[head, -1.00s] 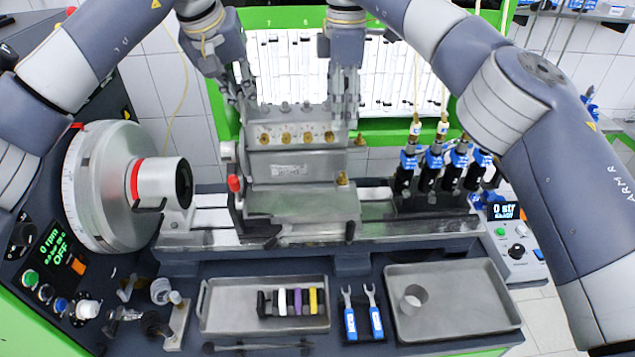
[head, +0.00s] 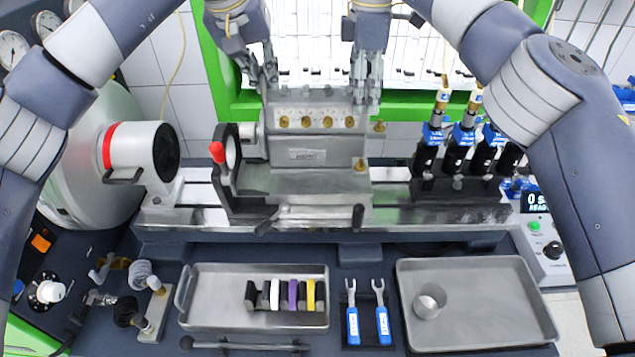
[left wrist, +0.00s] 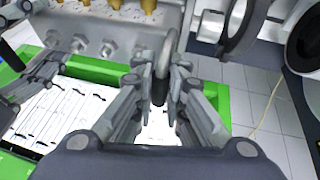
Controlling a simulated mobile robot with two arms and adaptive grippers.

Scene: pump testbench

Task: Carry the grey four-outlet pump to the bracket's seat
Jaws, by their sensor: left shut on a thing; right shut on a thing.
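The grey pump (head: 314,141) with its row of brass outlets is upright between my two grippers, above the bracket's grey base (head: 296,183). My left gripper (head: 265,82) is at its upper left, my right gripper (head: 366,95) at its upper right, both shut on it. In the left wrist view my left gripper (left wrist: 160,92) is shut around a dark lifting ring (left wrist: 166,65) on the pump. The pump's shaft stub (left wrist: 211,26) points at the bracket's black ringed upright (left wrist: 240,22). Whether the pump's underside touches the seat cannot be told.
A red-knobbed lever (head: 217,152) stands at the bracket's left. The white motor drum (head: 140,150) is further left. Black blue-capped injectors (head: 458,150) stand on the rail to the right. Two trays (head: 205,318) (head: 480,335) and blue wrenches (head: 352,322) lie in front.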

